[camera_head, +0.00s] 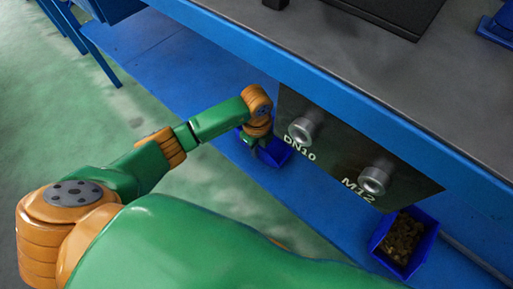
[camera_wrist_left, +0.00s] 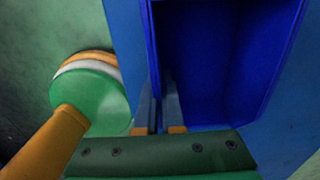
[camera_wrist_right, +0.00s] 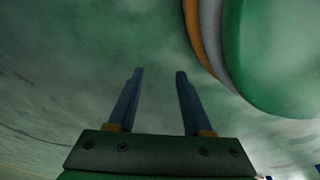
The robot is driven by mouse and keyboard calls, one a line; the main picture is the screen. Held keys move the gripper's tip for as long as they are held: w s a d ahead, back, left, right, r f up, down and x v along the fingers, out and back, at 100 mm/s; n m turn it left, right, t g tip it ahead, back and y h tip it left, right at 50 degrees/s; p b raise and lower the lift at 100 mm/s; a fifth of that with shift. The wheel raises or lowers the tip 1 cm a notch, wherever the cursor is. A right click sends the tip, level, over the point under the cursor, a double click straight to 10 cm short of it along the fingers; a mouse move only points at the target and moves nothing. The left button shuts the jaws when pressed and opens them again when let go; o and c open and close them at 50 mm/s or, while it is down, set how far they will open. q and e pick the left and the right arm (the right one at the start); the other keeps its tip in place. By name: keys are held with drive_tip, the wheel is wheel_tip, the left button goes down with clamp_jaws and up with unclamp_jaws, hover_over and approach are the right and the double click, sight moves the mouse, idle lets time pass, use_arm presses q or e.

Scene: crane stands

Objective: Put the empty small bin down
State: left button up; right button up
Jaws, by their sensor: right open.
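The empty small blue bin (camera_head: 279,152) is at the blue lower shelf, below the DN10 spout, and partly hidden by my left wrist. My left gripper (camera_head: 255,150) is at its near left side. In the left wrist view the bin (camera_wrist_left: 225,70) looks bare inside. The left fingers (camera_wrist_left: 158,105) straddle its side wall, one inside and one outside, close against it. I cannot tell whether the bin touches the shelf. My right gripper (camera_wrist_right: 158,73) is open and empty over the green floor, and is not visible in the head view.
A second blue bin (camera_head: 424,250) full of brass-coloured pieces stands under the M12 spout (camera_head: 375,179). The DN10 spout (camera_head: 303,128) juts out from the dark panel above the lower shelf. The shelf (camera_head: 165,55) is clear toward the left.

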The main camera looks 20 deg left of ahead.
use_arm(q)
drive_tip(key=o, duration=0.4)
drive_tip(key=shift+o, duration=0.2)
drive_tip(key=shift+r, duration=0.1)
use_arm(e)
drive_tip(key=shift+r, duration=0.1)
use_arm(q)
wheel_tip(320, 180, up, 12)
drive_tip(key=p, duration=0.4)
drive_tip(key=shift+r, duration=0.1)
use_arm(e)
drive_tip(key=s, duration=0.1)
drive_tip(key=s+d+r, duration=0.1)
drive_tip(key=s+r, duration=0.1)
drive_tip(key=shift+s+d, duration=0.25)
drive_tip(key=shift+d, duration=0.15)
drive_tip(key=shift+s, duration=0.1)
